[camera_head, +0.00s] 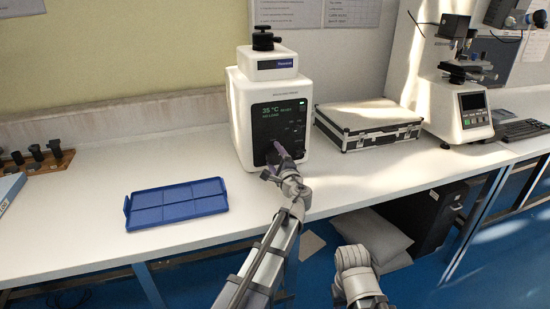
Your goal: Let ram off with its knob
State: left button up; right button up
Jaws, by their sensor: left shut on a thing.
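A white press (240,117) stands on the bench with a dark front panel (272,112) that reads 35 °C. A black knob (263,40) sits on top of its head. My left gripper (277,154) is at the lower part of the front panel. It is shut on a small dark knob there, which the fingers mostly hide. My right arm shows at the bottom, below the bench edge, and its gripper cannot be seen.
A blue divided tray (176,216) lies on the bench at left. A row of black-topped pieces (37,154) stands farther left. A silver-edged case (368,120) and a white tester (440,90) stand to the right. The bench front between the tray and press is clear.

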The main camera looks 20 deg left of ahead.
pick_arm(q)
jog(key=shift+s+f+n, duration=0.1)
jog(key=shift+f+n, duration=0.05)
jog(key=shift+n, duration=1.75)
jog(key=o, duration=1.2)
jog(key=shift+c, duration=0.2)
jog(key=v, duration=0.7)
jog(key=shift+s+d, duration=0.25)
jog(key=shift+s, duration=0.05)
